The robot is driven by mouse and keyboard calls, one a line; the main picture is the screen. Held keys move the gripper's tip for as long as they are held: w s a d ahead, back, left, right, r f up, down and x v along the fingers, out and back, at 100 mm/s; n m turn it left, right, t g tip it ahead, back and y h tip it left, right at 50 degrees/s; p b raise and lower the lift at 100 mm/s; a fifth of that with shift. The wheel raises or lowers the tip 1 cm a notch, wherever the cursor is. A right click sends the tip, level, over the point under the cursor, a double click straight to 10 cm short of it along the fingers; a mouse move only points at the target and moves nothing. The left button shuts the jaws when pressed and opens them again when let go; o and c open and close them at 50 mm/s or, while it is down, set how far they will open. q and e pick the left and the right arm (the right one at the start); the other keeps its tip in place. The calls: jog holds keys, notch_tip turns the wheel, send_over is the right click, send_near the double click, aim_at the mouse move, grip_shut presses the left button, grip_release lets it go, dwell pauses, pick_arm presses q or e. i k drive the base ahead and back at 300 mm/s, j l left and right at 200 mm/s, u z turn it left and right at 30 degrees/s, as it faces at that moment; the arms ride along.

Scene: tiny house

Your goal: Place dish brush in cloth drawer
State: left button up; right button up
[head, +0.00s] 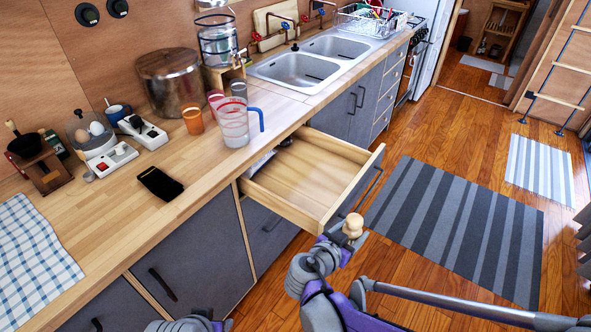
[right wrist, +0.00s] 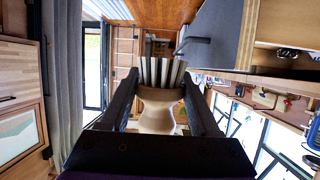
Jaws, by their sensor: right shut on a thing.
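The dish brush (head: 353,225) has a pale wooden body, and its pale and dark bristles show in the right wrist view (right wrist: 161,72). My right gripper (head: 346,239) is shut on it, with one dark finger on each side of the wooden part. The brush is held outside the drawer, near its front corner, and looks apart from it. The wooden drawer (head: 342,198) is pulled open under the counter. Its floor is mostly bare; a small grey-white item (head: 262,162) lies at its back left. Only a bit of my left arm shows at the bottom edge; its gripper is out of frame.
On the counter above the drawer stand a measuring cup (head: 234,125), an orange cup (head: 193,121) and a large pot (head: 172,82). A dark phone-like item (head: 160,184) lies farther left. A striped rug (head: 455,225) covers open floor to the right.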

aim_at(335, 171)
jog(key=i, duration=1.2)
